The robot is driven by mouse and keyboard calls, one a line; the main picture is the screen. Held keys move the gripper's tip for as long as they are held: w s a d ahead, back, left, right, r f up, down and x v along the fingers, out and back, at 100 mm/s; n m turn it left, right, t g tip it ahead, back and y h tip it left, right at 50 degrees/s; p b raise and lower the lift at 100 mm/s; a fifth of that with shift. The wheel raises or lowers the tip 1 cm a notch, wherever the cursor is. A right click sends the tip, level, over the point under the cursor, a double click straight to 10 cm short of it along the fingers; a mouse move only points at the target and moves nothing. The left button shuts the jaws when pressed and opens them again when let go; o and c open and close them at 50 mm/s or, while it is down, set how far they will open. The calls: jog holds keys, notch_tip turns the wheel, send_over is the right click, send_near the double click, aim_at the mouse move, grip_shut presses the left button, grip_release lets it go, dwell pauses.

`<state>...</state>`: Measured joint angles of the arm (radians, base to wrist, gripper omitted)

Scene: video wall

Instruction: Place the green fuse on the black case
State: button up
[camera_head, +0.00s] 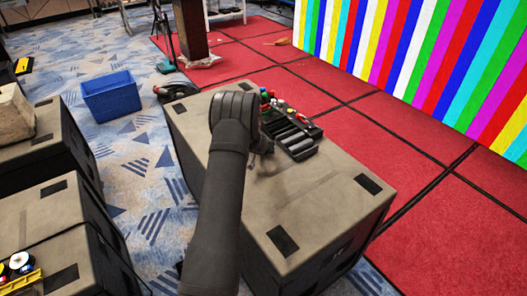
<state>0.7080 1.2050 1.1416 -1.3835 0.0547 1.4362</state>
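A small black case (300,147) with grey slots lies on top of a large flight case (320,200). Several small coloured pieces sit at its far end, among them a red one (271,93) and a tiny green one (264,91) that may be the green fuse; it is too small to be sure. My dark arm reaches up from the bottom of the view. My gripper (264,147) is low over the flight case top, just left of the black case. My arm hides most of it, so its fingers and anything between them are unclear.
More flight cases stand at the left, one with yellow and white items (20,265) on it. A blue bin (110,96) stands on the patterned carpet. A bright striped video wall (430,55) rises behind red flooring. The flight case's front top is mostly clear.

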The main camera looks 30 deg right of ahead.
jog(key=shift+c, duration=0.4)
grip_shut()
jog(key=shift+r, duration=0.3)
jog(key=shift+r, duration=4.7)
